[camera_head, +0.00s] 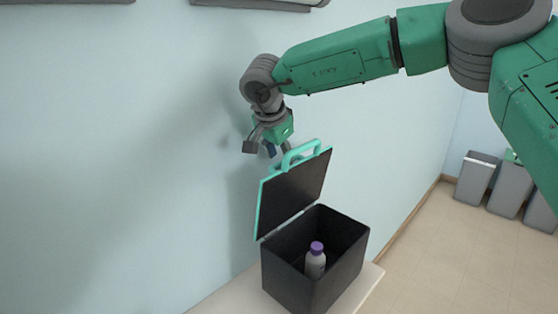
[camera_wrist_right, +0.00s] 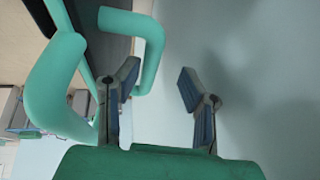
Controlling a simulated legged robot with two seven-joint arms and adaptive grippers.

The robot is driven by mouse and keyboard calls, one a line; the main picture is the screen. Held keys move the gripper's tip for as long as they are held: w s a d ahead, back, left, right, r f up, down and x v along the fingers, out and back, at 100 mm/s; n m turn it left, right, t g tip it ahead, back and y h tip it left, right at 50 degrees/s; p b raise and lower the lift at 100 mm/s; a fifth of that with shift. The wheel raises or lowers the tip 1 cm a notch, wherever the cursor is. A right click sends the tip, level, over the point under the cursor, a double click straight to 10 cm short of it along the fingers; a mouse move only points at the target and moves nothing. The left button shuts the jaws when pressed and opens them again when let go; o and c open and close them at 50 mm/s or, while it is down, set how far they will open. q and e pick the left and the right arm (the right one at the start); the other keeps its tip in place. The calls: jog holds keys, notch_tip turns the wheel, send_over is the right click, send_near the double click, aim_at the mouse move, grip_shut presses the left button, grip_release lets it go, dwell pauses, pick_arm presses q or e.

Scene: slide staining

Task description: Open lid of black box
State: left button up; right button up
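The black box (camera_head: 309,288) stands on a pale table in the head view. Its lid (camera_head: 293,194), with a teal edge and teal handle (camera_head: 300,155), is raised and tilted back at the box's left side. My right gripper (camera_head: 265,151) is above the lid, close to the handle. In the right wrist view its fingers (camera_wrist_right: 157,88) are apart with nothing between them. The teal handle also shows in the wrist view (camera_wrist_right: 146,50), beside and behind the left finger; I cannot tell whether they touch. My left gripper is not in view.
A bottle with a purple cap (camera_head: 316,261) stands inside the box. The pale table (camera_head: 230,292) ends just right of the box. A light wall (camera_head: 110,160) is close behind the gripper. Grey bins (camera_head: 476,178) stand on the floor at the right.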

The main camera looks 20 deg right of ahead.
jog(key=v, duration=1)
jog(key=shift+r, duration=0.15)
jog(key=shift+w, duration=0.1)
